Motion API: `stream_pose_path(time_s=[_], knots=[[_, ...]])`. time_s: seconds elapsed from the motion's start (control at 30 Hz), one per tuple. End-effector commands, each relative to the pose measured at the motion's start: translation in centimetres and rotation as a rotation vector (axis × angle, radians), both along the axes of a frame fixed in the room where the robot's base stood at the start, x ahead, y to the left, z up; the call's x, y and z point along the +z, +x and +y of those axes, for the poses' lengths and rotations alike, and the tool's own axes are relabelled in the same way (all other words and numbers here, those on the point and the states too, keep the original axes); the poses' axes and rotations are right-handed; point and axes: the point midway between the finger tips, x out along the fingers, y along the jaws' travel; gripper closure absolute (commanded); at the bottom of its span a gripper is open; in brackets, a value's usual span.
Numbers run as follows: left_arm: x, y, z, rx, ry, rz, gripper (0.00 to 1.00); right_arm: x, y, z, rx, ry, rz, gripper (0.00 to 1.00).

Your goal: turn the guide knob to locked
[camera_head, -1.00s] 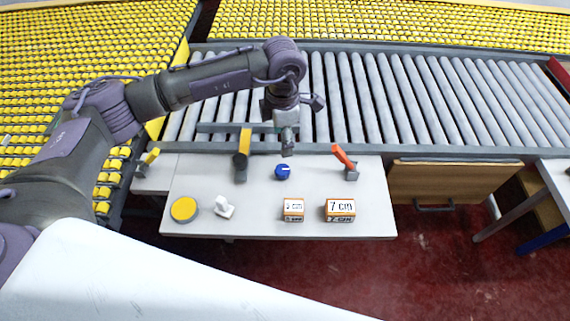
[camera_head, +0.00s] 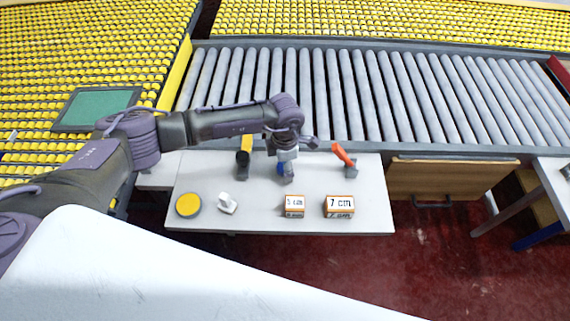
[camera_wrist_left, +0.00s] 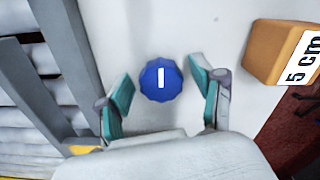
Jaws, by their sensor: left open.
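The guide knob (camera_wrist_left: 160,80) is blue with a white bar mark, seen from above in the left wrist view. It stands on the white table (camera_head: 240,218). In the head view the knob (camera_head: 281,168) is mostly hidden by my left gripper (camera_head: 288,176). In the wrist view my left gripper (camera_wrist_left: 164,100) is open, with one teal-padded finger on each side of the knob and gaps to both. The white bar points roughly up and down in that view. My right gripper is not in view.
An orange lever (camera_head: 343,155) stands to the right and a yellow-and-black lever (camera_head: 244,158) to the left. Two labelled blocks (camera_head: 294,206) (camera_head: 339,206), a white switch-like piece (camera_head: 227,203) and a yellow disc (camera_head: 188,205) sit nearer the front. Rollers (camera_head: 350,95) lie behind.

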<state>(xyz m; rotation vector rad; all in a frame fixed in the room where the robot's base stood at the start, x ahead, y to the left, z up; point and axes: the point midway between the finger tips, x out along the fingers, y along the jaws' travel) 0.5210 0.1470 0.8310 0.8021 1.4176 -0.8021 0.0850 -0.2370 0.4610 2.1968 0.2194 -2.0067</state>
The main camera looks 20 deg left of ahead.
Motion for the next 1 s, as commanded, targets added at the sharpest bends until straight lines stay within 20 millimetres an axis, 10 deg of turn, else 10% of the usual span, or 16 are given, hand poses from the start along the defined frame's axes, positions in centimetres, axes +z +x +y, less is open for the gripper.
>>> stream_pose_path(time_s=[0.43,1.0], knots=[[0.05,0.0,0.0,0.0,0.0,0.0,0.93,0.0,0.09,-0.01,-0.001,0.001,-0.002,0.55],[-0.07,0.05,0.07,0.193,0.001,0.001,0.93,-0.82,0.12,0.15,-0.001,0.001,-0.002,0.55]])
